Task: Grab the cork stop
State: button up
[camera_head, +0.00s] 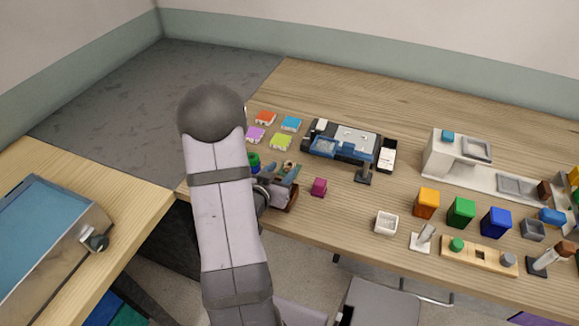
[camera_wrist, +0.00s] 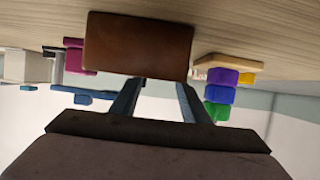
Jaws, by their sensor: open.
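My gripper (camera_wrist: 160,86) is open in the wrist view, with its two dark fingers apart. A plain brown block (camera_wrist: 138,44) fills the space at the fingertips; it may be the cork stop, but I cannot tell for sure. The fingertips meet its lower edge in the picture; contact is unclear. In the head view, a brown box-like thing (camera_head: 291,200) shows beside my wrist, partly hidden by it.
Clear wood lies at the back.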

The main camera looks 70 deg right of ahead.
aim_at(289, 163)
jog(key=shift+p+x, duration=0.7)
jog(key=shift+x, duration=1.75)
jog(key=c, duration=0.9)
